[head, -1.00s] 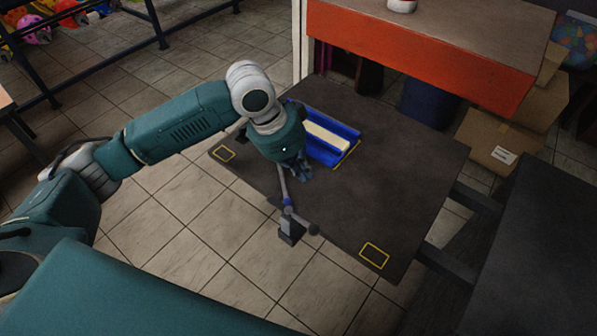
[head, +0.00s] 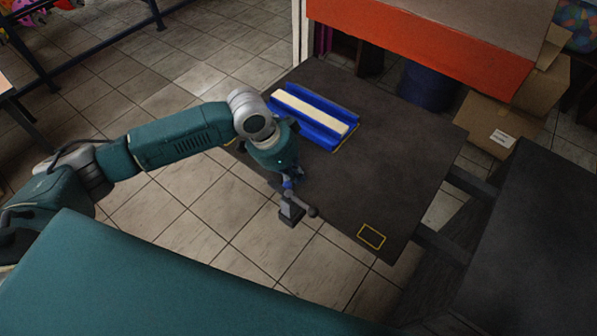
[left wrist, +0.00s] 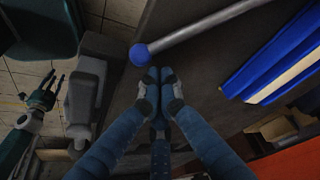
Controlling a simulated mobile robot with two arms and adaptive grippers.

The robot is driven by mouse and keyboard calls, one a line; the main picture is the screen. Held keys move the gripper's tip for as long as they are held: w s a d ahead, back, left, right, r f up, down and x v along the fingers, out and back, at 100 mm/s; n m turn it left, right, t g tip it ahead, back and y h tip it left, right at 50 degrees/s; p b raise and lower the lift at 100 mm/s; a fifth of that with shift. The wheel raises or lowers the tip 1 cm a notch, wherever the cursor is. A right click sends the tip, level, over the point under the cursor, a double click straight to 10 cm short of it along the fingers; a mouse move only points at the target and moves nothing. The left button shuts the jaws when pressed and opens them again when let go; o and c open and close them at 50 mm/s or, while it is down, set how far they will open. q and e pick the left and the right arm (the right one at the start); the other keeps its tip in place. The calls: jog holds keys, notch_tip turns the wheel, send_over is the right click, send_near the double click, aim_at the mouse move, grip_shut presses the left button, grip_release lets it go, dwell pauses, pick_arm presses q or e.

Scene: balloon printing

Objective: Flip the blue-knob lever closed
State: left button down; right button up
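The lever's blue knob (head: 288,184) shows small beside my left gripper (head: 294,177) at the table's near edge. In the left wrist view the blue knob (left wrist: 139,54) caps a grey rod (left wrist: 200,29) running to the upper right. My left gripper's fingertips (left wrist: 158,78) are together, with nothing seen between them, right beside the knob. I cannot tell whether they touch it. The grey lever base (head: 291,211) is at the table edge. My right gripper (left wrist: 42,98) shows at the left of the wrist view, fingers spread and empty.
A blue tray holding a cream bar (head: 310,108) lies on the dark table (head: 385,165). It also shows in the wrist view (left wrist: 262,62). A yellow-outlined square (head: 371,236) marks the near right corner. Cardboard boxes (head: 490,125) stand beyond. The table's right side is clear.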

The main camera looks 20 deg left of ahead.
pick_arm(q)
jog(key=shift+a, duration=0.1)
jog(key=shift+s+a+p, duration=0.4)
jog(key=shift+a+p, duration=0.05)
jog(key=shift+p, duration=0.1)
jog(key=shift+s+a+r+p, duration=0.15)
jog(key=shift+s+a+p, duration=0.2)
jog(key=shift+a+p, duration=0.2)
jog(key=s+a+m+g+p, duration=0.1)
jog(key=a+m, duration=0.3)
jog(key=a, duration=1.1)
jog(key=shift+s+g+h+p, duration=0.3)
jog(key=shift+s+p, duration=0.15)
jog(key=shift+p, duration=0.05)
